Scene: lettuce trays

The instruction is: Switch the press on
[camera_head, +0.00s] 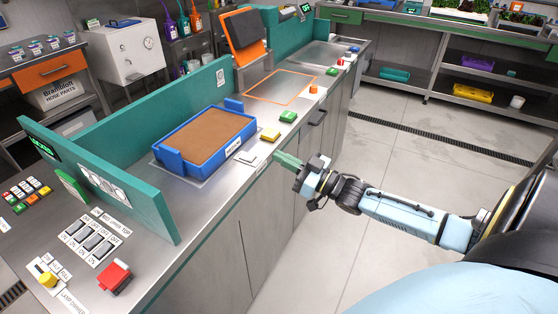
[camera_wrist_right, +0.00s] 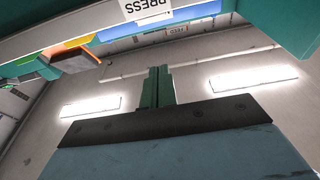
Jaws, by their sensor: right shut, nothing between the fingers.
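A sign reading PRESS (camera_wrist_right: 150,8) shows at the top of the right wrist view. A small white switch-like block (camera_head: 247,157) sits on the steel counter's front edge, beside a blue tray (camera_head: 170,158) of brown soil. I cannot tell for certain whether it is the press switch. My right gripper (camera_head: 280,157) is shut and empty, its green fingers just right of that block, near the counter edge; they seem apart from it. The shut fingers (camera_wrist_right: 157,70) point up in the right wrist view. My left gripper is not in view.
Yellow (camera_head: 270,134) and green (camera_head: 288,116) buttons line the counter edge. Teal panels (camera_head: 120,196) divide the counter. A red switch box (camera_head: 115,277) and several rocker switches stand at the near left. An orange-framed lid (camera_head: 239,30) stands raised. Open floor (camera_head: 390,160) lies right.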

